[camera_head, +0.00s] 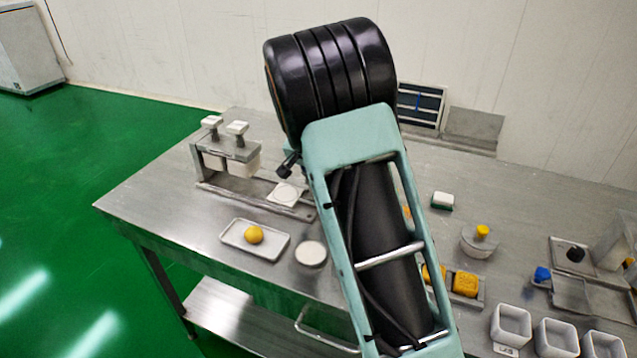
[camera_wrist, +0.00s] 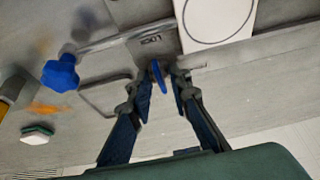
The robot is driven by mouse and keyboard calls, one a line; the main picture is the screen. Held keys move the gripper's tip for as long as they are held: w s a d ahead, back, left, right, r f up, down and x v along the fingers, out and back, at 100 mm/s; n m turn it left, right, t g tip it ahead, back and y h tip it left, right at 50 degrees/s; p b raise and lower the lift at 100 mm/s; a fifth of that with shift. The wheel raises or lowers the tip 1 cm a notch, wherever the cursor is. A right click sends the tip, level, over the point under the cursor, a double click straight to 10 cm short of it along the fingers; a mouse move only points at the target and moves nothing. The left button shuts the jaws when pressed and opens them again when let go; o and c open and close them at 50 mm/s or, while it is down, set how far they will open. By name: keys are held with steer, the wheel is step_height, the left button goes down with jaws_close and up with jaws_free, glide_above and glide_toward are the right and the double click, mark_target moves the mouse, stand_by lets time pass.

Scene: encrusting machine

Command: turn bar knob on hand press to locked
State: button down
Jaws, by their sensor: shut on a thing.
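In the wrist view, my gripper (camera_wrist: 163,82) is shut on a small blue bar knob (camera_wrist: 158,74), with its fingertips on either side of the bar. The knob sits on the grey metal body of the hand press (camera_wrist: 152,43), close to a small dark mark. I cannot read the mark or tell the knob's exact setting. A white square plate with a circle (camera_head: 287,191) shows just left of my arm, and also at the top of the wrist view (camera_wrist: 215,17).
A blue lobed knob (camera_wrist: 61,73) stands left of my fingers. A white-and-green block (camera_head: 442,201) lies right of my arm. A press-like frame with white knobs (camera_head: 228,148) and a tray with a yellow ball (camera_head: 229,236) stand on the metal table (camera_head: 150,205) at left.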

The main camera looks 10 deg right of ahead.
steer(key=c, duration=1.8)
jaws_free()
steer(key=v, duration=1.2)
